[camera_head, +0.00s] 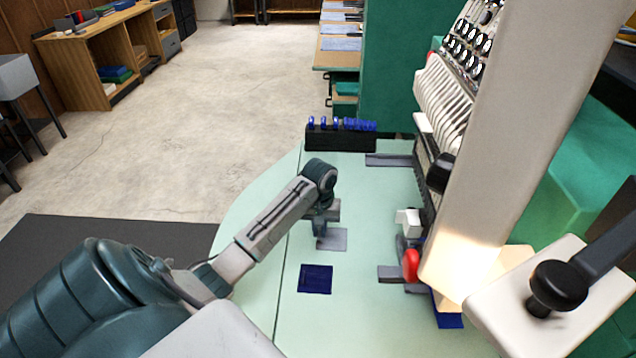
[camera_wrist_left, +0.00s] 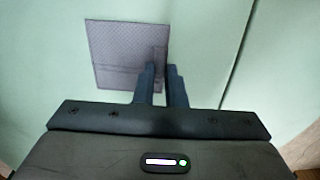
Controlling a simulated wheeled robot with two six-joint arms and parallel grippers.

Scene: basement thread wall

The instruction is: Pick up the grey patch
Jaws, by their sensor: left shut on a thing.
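The grey patch (camera_head: 333,241) is a small flat square at the left gripper, over the pale green table. In the left wrist view the patch (camera_wrist_left: 110,50) shows a fine woven texture, with its right part between the fingertips. My left gripper (camera_head: 321,232) points down at the patch. In the left wrist view the left gripper (camera_wrist_left: 160,75) has its fingers close together, shut on the patch's edge. I cannot tell whether the patch is lifted off the table. My right gripper is not in view.
A dark blue patch (camera_head: 315,279) lies on the table (camera_head: 355,320), nearer than the grey one. A black rack with blue spools (camera_head: 340,137) stands at the table's back. A large machine (camera_head: 445,110) with a red knob (camera_head: 411,265) fills the right side.

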